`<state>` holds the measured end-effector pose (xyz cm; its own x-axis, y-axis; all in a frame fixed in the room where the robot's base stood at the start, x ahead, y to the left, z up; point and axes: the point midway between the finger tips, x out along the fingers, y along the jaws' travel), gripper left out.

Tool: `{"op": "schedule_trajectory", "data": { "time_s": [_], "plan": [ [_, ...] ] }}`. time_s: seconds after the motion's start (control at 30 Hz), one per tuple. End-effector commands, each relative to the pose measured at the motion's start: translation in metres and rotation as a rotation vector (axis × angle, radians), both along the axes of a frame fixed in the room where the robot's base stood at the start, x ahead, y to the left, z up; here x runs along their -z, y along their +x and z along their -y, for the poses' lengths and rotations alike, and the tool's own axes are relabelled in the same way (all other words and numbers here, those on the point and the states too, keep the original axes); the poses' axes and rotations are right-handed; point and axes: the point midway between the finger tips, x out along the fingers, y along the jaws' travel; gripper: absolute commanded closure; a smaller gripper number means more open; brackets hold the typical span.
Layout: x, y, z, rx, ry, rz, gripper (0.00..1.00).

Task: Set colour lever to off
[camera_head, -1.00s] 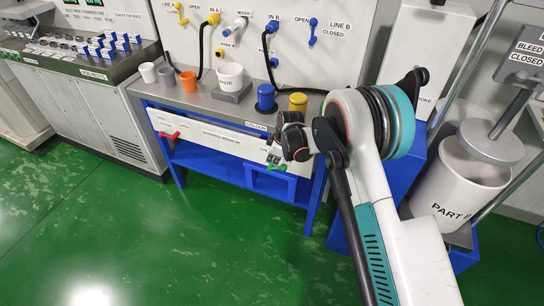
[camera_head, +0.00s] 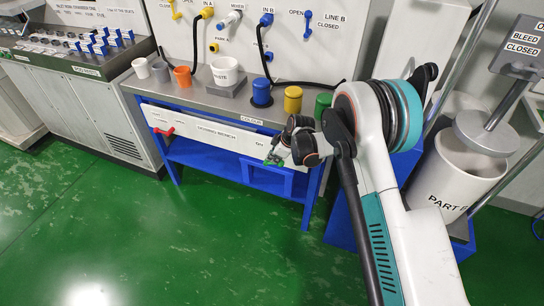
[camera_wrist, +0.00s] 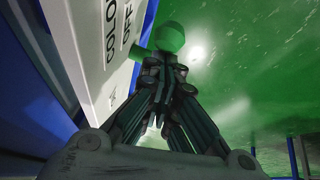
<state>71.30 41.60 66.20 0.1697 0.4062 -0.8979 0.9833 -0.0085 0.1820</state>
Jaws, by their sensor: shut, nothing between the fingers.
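The colour lever shows as a green knob (camera_head: 273,161) at the right part of the white front panel (camera_head: 205,130), below the COLOUR lettering. In the wrist view the green knob (camera_wrist: 170,38) stands out from the panel, beside the COLO and OFF lettering. My gripper (camera_head: 279,155) is at this lever, in front of the panel. In the wrist view its dark fingers (camera_wrist: 165,72) are shut together with nothing between them, and their tips are right at the knob. I cannot tell whether they touch it. The lever's stem and pivot are mostly hidden.
A red lever (camera_head: 163,131) sits at the panel's left end. Several cups stand on the bench top, among them a white WASTE pot (camera_head: 225,71) and a blue cup (camera_head: 261,92). A large white drum (camera_head: 455,180) stands at right. Green floor (camera_head: 130,220) is open in front.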

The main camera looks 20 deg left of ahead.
Motion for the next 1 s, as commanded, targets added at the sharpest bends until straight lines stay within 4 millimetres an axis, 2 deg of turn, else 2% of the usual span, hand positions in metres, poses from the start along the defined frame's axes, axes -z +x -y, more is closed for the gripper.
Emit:
{"op": "schedule_trajectory", "data": {
  "time_s": [0.4,1.0],
  "plan": [
    [0.013,0.0,0.017,0.003,0.262,0.022,1.0],
    [0.021,-0.001,0.023,0.002,0.252,0.02,1.0]
  ]
}}
